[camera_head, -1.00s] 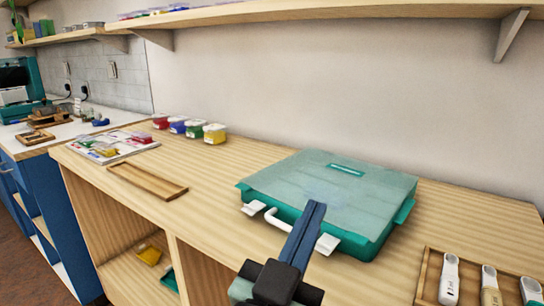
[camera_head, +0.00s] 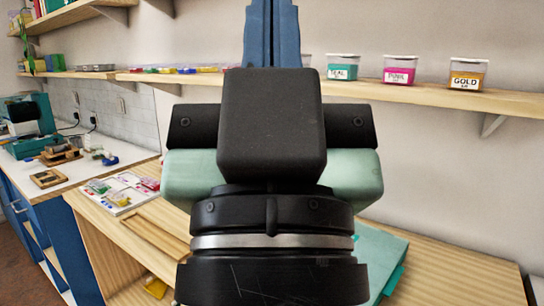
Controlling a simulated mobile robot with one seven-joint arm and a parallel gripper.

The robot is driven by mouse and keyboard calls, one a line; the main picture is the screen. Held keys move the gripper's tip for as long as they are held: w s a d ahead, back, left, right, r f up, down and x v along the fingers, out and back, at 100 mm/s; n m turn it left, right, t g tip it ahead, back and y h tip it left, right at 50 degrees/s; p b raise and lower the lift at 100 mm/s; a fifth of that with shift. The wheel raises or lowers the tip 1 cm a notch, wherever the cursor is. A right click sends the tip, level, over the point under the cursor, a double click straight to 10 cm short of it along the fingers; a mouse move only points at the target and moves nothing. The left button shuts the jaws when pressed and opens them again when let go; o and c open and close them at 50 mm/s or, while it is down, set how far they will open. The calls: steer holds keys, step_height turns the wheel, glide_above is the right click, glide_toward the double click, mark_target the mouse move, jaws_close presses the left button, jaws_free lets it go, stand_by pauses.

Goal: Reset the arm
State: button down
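My gripper (camera_head: 272,30) fills the middle of the head view, raised close to the camera and pointing up. Its two blue fingers lie side by side with no visible gap, and nothing shows between them. Their tips reach the top edge of the picture. The black and pale green gripper body hides the middle of the workbench and part of the wall and shelf.
A teal case (camera_head: 385,250) on the wooden bench (camera_head: 460,275) is mostly hidden behind my arm. A wooden tray (camera_head: 165,235) and a white tray (camera_head: 118,203) with coloured items lie at left. Labelled tubs, including a gold one (camera_head: 468,75), stand on the wall shelf (camera_head: 430,97).

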step_height(320, 180, up, 15)
steer(key=p, duration=1.3)
steer(key=shift+r, duration=0.15)
